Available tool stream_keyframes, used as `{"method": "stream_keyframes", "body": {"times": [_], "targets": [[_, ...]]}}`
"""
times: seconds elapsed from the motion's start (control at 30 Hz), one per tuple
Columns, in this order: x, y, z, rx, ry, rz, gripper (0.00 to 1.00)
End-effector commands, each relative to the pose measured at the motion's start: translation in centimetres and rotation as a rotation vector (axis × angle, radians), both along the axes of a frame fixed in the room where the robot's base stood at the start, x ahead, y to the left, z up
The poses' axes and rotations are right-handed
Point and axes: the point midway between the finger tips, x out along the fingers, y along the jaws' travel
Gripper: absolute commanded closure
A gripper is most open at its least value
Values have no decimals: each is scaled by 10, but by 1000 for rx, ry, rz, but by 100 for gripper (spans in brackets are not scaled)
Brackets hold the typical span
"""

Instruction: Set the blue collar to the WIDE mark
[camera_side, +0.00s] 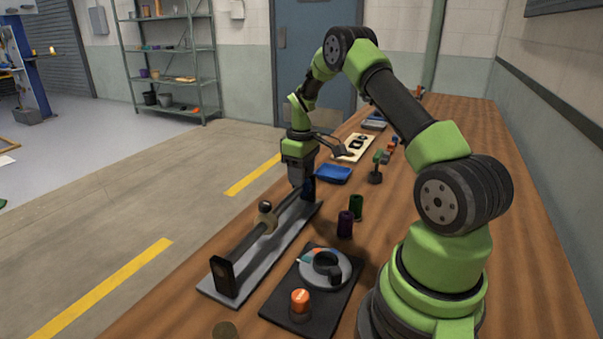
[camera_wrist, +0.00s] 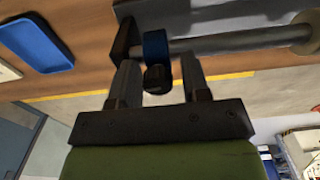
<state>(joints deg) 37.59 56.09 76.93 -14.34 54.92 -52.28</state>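The blue collar (camera_wrist: 155,44) is a blue ring around the rod (camera_wrist: 235,42), close to the dark end post (camera_wrist: 122,40) in the wrist view. A dark knob (camera_wrist: 157,80) sticks out from it toward my gripper (camera_wrist: 159,64). My gripper's fingers are apart, one on each side of the knob, with gaps visible. In the side view my gripper (camera_side: 297,184) points down over the rod's far end, and the collar is mostly hidden there. The stand (camera_side: 215,285) is a grey base with two dark posts. I cannot make out a WIDE mark.
A tan roller (camera_side: 267,217) sits midway along the rod. Right of the stand are a purple cylinder (camera_side: 345,224), a green cylinder (camera_side: 356,206) and a black board (camera_side: 325,318) with an orange knob (camera_side: 300,301) and a dial (camera_side: 326,268). A blue tray (camera_side: 333,174) lies beyond.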

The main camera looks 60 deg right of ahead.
Motion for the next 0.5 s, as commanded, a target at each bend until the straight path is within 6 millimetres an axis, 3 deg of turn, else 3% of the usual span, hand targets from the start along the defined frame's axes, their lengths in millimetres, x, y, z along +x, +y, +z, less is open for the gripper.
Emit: {"method": "stream_keyframes", "body": {"times": [0.27,0.5], "targets": [[0,9,0,-6,0,6,49],[1,55,0,-4,1,9,49]]}}
